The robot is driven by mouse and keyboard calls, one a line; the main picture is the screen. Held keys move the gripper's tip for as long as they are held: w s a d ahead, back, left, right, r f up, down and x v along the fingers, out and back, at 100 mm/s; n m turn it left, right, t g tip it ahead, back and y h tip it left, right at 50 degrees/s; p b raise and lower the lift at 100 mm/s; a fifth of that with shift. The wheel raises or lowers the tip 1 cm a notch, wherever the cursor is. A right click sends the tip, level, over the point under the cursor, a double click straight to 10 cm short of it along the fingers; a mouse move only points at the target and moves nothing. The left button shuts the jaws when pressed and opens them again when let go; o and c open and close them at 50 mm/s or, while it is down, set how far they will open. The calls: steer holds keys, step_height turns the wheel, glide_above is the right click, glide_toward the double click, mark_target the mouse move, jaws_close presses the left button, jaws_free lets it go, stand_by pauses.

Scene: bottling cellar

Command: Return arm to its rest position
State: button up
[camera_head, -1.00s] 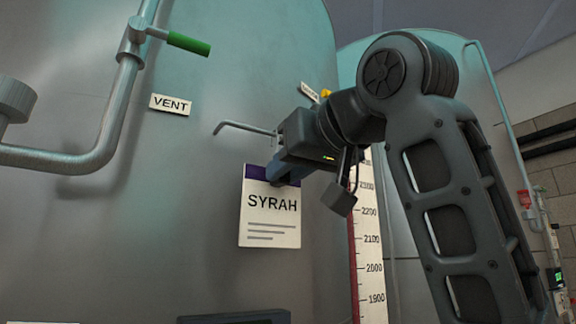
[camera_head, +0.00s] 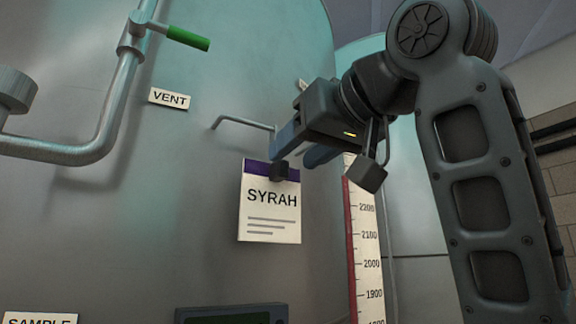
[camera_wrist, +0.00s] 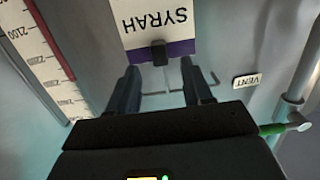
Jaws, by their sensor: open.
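My gripper (camera_head: 295,155) is open and empty, held in front of the tank wall, up and to the right of the SYRAH card. In the wrist view my gripper's two fingers (camera_wrist: 160,85) stand apart with nothing between them. The SYRAH card (camera_head: 269,210), white with a purple top band, hangs on the tank from a dark clip (camera_head: 279,171). In the wrist view the card (camera_wrist: 157,22) appears upside down beyond the fingertips, with the clip (camera_wrist: 159,53) at its band.
A bent metal rod (camera_head: 240,122) juts from the tank near my gripper. A level scale (camera_head: 365,240) stands right of the card. A pipe with a green-handled valve (camera_head: 187,39) and a VENT label (camera_head: 169,98) are at left. A dark display box (camera_head: 232,314) sits below.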

steer(key=w+d+f+m, duration=0.2)
steer(key=w+d+f, duration=0.1)
steer(key=f, duration=0.9)
steer(key=w+d+f+m, duration=0.2)
steer(key=f, duration=1)
steer(key=s+d+f+m+t+h, duration=0.1)
steer(key=s+d+f+m+h, duration=0.15)
steer(key=f, duration=0.85)
steer(key=s+d+f+m+t+h, duration=0.1)
steer(key=s+d+f, duration=0.25)
steer(key=f, duration=0.75)
steer(key=s+d+f+m+h, duration=0.1)
steer(key=s+d+f+h, duration=0.15)
steer(key=s+f, duration=0.5)
steer(key=s+d+f+h, duration=0.1)
steer(key=s+d+f, duration=0.3)
steer(key=s+f, duration=0.4)
steer(key=s+d+n+h, duration=0.1)
steer(key=s+d, duration=0.1)
steer(key=s, duration=1)
steer(key=s+d+r+g+h, duration=0.1)
steer(key=s, duration=1)
steer(key=shift+s+d+n+b, duration=0.3)
steer(key=shift+s+d+n, duration=0.05)
steer(key=shift+d, duration=0.05)
